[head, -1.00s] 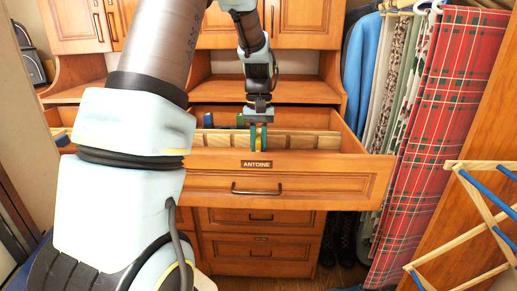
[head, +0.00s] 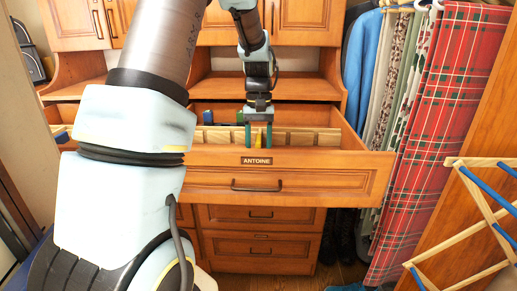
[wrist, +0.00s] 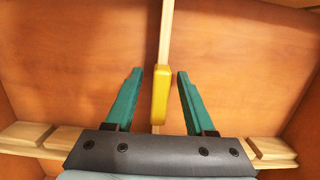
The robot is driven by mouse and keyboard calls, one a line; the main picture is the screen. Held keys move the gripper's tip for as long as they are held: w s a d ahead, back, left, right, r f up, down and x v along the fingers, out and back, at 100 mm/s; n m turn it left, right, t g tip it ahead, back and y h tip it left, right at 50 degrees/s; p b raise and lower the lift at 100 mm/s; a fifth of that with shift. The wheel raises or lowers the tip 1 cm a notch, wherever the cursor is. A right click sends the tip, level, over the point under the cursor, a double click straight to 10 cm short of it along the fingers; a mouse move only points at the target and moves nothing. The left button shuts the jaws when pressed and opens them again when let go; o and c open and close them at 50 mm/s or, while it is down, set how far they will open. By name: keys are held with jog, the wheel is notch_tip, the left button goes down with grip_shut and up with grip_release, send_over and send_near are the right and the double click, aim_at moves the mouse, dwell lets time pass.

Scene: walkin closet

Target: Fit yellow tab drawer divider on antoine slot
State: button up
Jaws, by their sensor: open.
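The open ANTOINE drawer (head: 270,183) is in the head view, with its name plate (head: 257,161) on the front. A pale slotted wooden rail (head: 312,139) runs across inside it. The yellow tab (head: 258,138) stands at this rail, between my gripper's fingers. In the wrist view the yellow tab (wrist: 160,95) sits on a thin pale divider strip (wrist: 166,35) running away over the drawer floor. My gripper (wrist: 157,98) is open, with green fingers either side of the tab and gaps on both sides. The divider's seating in the slot is hidden by my gripper.
A blue tab (head: 208,118) and a green piece show farther back in the drawer. Hanging clothes (head: 440,130) are on the right, and a wooden rack with blue rods (head: 487,190) is at the front right. Cabinet shelves stand behind the drawer.

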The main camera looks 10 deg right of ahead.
jog(key=r, duration=0.3)
jog(key=w+r+b, duration=0.1)
jog(key=r, duration=0.6)
jog(key=shift+w+d+r+b, duration=0.15)
jog(key=shift+w+r+b, duration=0.15)
jog(key=shift+b, duration=0.1)
jog(key=shift+r, duration=0.1)
